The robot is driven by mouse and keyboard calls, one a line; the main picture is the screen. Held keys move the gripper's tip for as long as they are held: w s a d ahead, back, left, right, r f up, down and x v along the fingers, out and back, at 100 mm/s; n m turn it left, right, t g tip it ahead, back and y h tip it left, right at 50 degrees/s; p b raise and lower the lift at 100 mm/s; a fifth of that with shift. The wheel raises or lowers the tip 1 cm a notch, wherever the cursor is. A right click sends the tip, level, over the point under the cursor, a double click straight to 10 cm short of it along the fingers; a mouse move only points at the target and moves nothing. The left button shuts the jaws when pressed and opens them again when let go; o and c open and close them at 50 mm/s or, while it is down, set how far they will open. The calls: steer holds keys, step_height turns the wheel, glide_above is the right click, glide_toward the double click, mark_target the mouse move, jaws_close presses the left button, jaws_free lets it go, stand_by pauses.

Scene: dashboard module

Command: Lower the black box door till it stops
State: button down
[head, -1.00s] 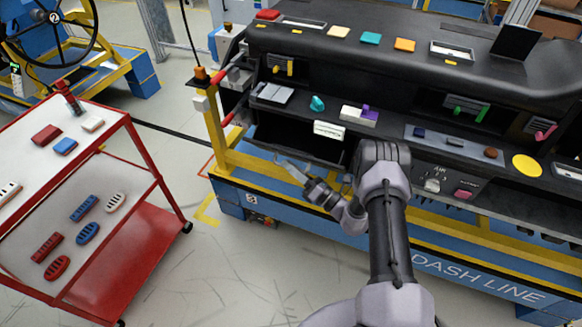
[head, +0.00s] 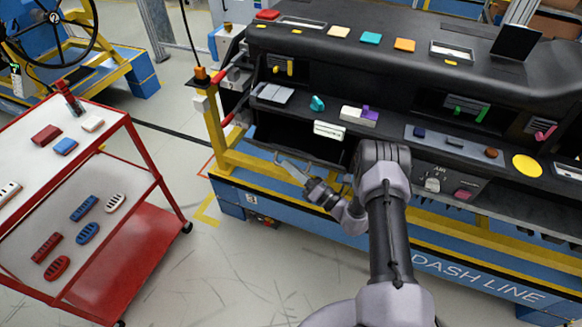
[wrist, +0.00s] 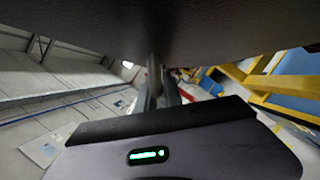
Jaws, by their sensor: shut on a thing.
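The black box door (head: 300,151) is a dark panel hanging at the open compartment in the left part of the dashboard's lower front. It stands partly lowered, though its exact angle is hard to tell. My gripper (head: 283,160) is at the door's lower front edge, reaching in from the front. In the wrist view a broad dark panel (wrist: 160,30), which looks like the door, fills the top. My gripper's fingers (wrist: 155,88) are close together and shut at this panel's edge. The grip itself is partly hidden.
The black dashboard (head: 400,75) rests on a blue and yellow frame (head: 235,160), whose yellow rail runs close below my gripper. A red cart (head: 140,235) with several small parts stands at the left. The floor between the cart and the frame is clear.

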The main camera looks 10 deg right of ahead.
stand_by(0.5)
steer(key=shift+s+a+f+b, duration=0.3)
steer(key=shift+s+f+b, duration=0.15)
steer(key=shift+f+b, duration=0.4)
steer(key=c, duration=1.5)
jaws_free()
steer(key=shift+r, duration=0.1)
steer(key=shift+w, duration=0.1)
steer(key=p+v, duration=0.3)
steer(key=v, duration=1.4)
steer(key=shift+d, duration=0.25)
